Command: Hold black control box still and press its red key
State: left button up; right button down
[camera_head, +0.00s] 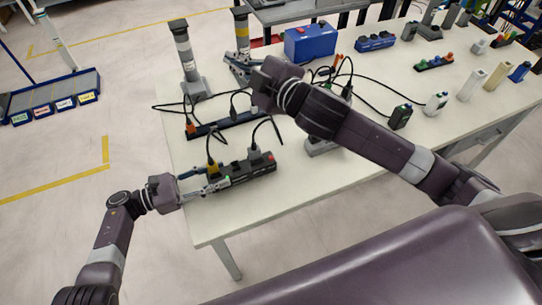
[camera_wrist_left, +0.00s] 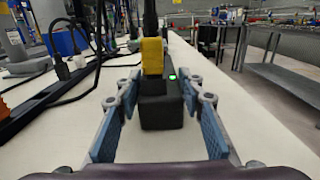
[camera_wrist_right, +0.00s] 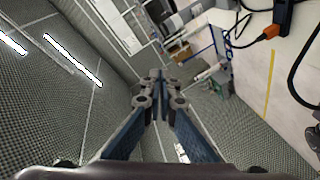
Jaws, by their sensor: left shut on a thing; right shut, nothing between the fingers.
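The black control box (camera_head: 250,168) is a long black strip lying on the white table near its front left. A yellow plug and a black plug with cables stand in its top, a green light glows near its left end, and a small red spot shows near its right end. My left gripper (camera_head: 214,180) has its fingers on either side of the box's left end, shut on it. In the left wrist view the box's end (camera_wrist_left: 160,112) lies between the blue finger pads (camera_wrist_left: 158,95). My right gripper (camera_head: 236,68) is shut and empty, above the table's back left, away from the box.
A second dark strip (camera_head: 228,124) with cables lies behind the box. A grey post (camera_head: 184,50) stands at the back left, with a blue case (camera_head: 310,42) farther right. A small black box (camera_head: 400,117) stands to the right. The table front right of the box is bare.

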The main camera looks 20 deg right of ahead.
jog(key=s+d+f+m+g+h, duration=0.2)
jog(key=s+d+f+g, duration=0.1)
jog(key=f, duration=0.4)
jog(key=m+g+h, duration=0.1)
jog(key=g, duration=0.3)
send_over(271, 158)
notch_tip(271, 158, down, 8)
jog(key=r, duration=0.1)
jog(key=shift+s+d+f, duration=0.1)
jog(key=shift+s+f, duration=0.15)
jog(key=shift+f, duration=4.4)
jog(key=shift+f, duration=0.15)
jog(key=shift+f, duration=0.25)
